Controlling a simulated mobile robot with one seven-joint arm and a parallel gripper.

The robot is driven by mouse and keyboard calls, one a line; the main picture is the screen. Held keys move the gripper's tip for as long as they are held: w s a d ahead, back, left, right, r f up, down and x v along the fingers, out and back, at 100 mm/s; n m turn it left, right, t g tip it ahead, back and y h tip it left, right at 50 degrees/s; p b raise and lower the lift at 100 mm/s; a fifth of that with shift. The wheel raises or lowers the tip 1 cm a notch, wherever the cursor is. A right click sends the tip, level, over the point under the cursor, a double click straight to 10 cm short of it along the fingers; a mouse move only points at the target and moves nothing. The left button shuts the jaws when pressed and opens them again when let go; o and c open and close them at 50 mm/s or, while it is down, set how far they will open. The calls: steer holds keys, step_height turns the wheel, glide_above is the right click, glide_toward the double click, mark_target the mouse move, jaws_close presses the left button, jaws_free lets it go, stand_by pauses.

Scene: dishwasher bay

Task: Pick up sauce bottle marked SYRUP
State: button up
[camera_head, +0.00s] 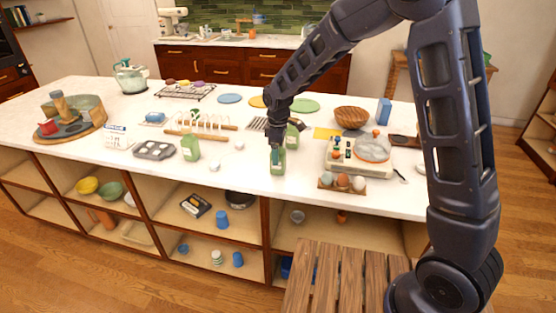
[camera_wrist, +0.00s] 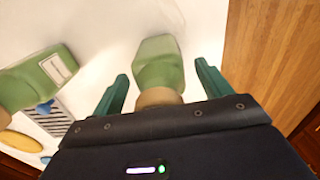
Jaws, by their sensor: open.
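A green sauce bottle (camera_head: 278,165) stands near the front edge of the white counter, directly under my gripper (camera_head: 277,150). In the wrist view this bottle (camera_wrist: 158,62) shows between the two green fingers of my gripper (camera_wrist: 161,70), with its tan cap close to the palm. The fingers are open, with a gap visible on each side of the bottle. A second green bottle (camera_head: 294,135) stands just behind; in the wrist view it (camera_wrist: 38,80) is at the left with a pale label. A third green bottle (camera_head: 190,149) stands further left. I cannot read SYRUP on any bottle.
A wooden egg holder (camera_head: 342,184) and a scale-like appliance (camera_head: 352,163) lie to the right. A muffin tin (camera_head: 154,150), a wooden rack (camera_head: 198,132) and small white balls or eggs (camera_head: 214,165) lie to the left. A slatted wooden stool (camera_head: 335,275) stands in front.

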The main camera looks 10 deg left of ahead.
steer(key=shift+c, duration=0.3)
steer(key=c, duration=1.3)
steer(key=shift+r, duration=0.1)
